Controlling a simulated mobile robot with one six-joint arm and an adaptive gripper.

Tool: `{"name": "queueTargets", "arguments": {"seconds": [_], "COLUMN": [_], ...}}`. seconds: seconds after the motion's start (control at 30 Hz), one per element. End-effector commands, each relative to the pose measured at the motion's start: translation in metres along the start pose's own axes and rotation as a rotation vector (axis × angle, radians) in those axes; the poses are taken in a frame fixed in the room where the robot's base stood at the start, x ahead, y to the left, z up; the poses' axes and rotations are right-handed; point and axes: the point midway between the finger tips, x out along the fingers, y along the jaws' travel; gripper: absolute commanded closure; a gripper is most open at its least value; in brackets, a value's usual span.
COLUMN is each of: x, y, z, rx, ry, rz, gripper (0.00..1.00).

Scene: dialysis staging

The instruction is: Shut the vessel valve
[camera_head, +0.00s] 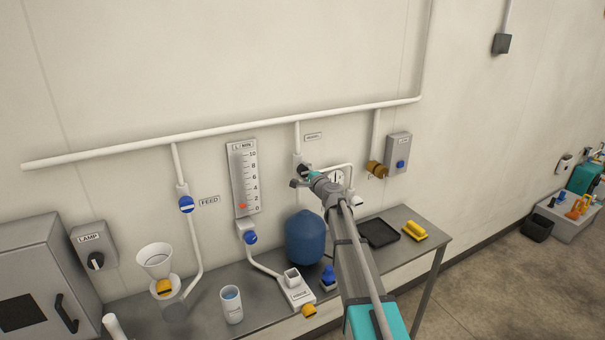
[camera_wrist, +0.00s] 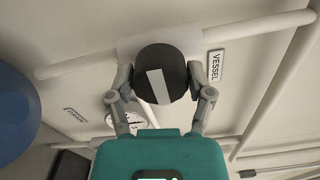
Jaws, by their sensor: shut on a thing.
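The vessel valve is a round black knob (camera_wrist: 178,62) with a white stripe, beside a "VESSEL" label (camera_wrist: 215,65) in the wrist view. The stripe lies roughly across the white pipe (camera_wrist: 258,30) behind it. My gripper (camera_wrist: 161,84) is shut on the knob, one finger on each side. In the head view my gripper (camera_head: 301,179) is at the wall, just below the dark knob (camera_head: 301,168), which it partly hides. The blue tank (camera_head: 305,238) stands below; its edge shows in the wrist view (camera_wrist: 14,115).
Blue-handled valves sit on the feed pipe (camera_head: 186,203) and below the level gauge (camera_head: 250,238). A brass valve (camera_head: 377,169) is to the right. A black tray (camera_head: 379,233) and a yellow object (camera_head: 414,231) lie on the grey table (camera_head: 427,252).

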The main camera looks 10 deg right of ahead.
Motion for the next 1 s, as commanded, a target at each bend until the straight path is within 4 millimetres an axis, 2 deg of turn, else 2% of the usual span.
{"name": "queueTargets", "arguments": {"seconds": [0.03, 0.07, 0.23, 0.73, 1.0], "x": [-0.002, -0.002, -0.002, -0.003, -0.024], "y": [0.001, 0.001, 0.001, 0.0, 0.0], "z": [0.001, 0.001, 0.001, 0.0, 0.001], "rx": [-0.001, -0.001, -0.001, -0.001, -0.001], "ry": [-0.002, -0.002, -0.002, 0.0, 0.0], "rz": [0.001, 0.001, 0.001, 0.0, 0.0], "gripper": [0.8, 0.31, 0.0, 0.0, 0.0]}}
